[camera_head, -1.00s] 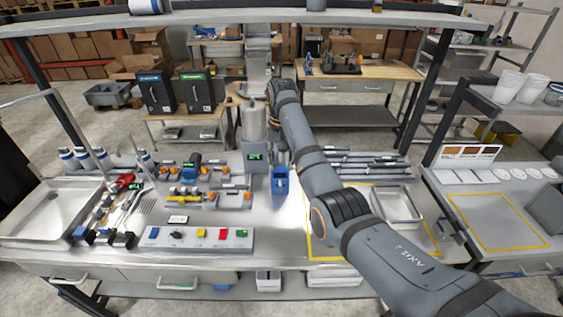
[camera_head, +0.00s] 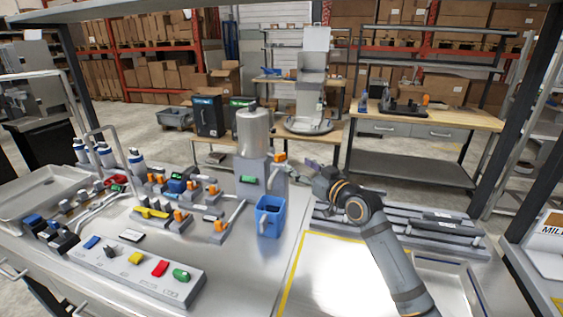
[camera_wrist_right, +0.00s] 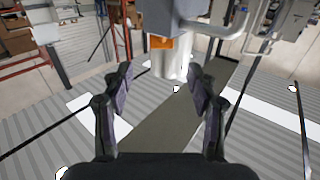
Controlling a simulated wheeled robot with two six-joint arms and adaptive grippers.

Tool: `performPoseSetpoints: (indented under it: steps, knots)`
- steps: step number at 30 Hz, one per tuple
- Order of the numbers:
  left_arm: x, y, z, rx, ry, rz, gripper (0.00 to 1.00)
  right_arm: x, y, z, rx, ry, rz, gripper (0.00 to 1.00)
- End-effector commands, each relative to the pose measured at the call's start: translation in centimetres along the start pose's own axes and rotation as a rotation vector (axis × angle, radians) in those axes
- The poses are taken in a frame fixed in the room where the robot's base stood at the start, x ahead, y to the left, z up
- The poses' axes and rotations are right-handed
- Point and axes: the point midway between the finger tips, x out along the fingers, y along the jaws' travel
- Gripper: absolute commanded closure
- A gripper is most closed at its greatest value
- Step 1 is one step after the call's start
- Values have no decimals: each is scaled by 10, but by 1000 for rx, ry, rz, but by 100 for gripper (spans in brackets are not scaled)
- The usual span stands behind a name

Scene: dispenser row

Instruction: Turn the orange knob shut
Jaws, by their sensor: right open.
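The orange knob (camera_head: 280,158) is on the right side of the grey dispenser body (camera_head: 250,171), below its silver tank (camera_head: 254,132). In the right wrist view the orange knob (camera_wrist_right: 161,42) shows above and between the fingertips, partly cut off by the grey housing. My right gripper (camera_head: 299,170) is just right of the knob in the head view. In the wrist view the right gripper (camera_wrist_right: 160,78) is open, its two dark fingers apart with nothing held. Whether it touches the knob cannot be told. My left gripper is not in view.
A blue container (camera_head: 270,217) stands below the dispenser's spout. Valve fittings with other orange handles (camera_head: 184,215) lie left of it. A button panel (camera_head: 137,267) is at the front left. Grey bars (camera_head: 405,224) lie on the right.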

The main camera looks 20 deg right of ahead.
Motion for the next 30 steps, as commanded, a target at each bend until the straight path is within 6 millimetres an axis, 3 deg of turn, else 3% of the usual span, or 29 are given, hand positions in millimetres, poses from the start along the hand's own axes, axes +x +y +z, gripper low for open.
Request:
performPoseSetpoints:
  steps: [4, 12, 16, 21, 28, 30]
  knots:
    - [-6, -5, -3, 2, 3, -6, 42, 16, 1, -4, 8, 1, 3, 42]
    - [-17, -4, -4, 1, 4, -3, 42, 74, 1, -4, 8, -2, 2, 42]
    - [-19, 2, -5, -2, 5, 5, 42, 93, 1, -2, 6, -2, 2, 42]
    - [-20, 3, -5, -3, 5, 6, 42, 104, 1, -1, 4, -4, 2, 42]
    - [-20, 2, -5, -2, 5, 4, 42, 105, 1, 0, 3, -3, 2, 42]
    - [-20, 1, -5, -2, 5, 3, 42, 105, 1, 0, 3, -3, 2, 50]
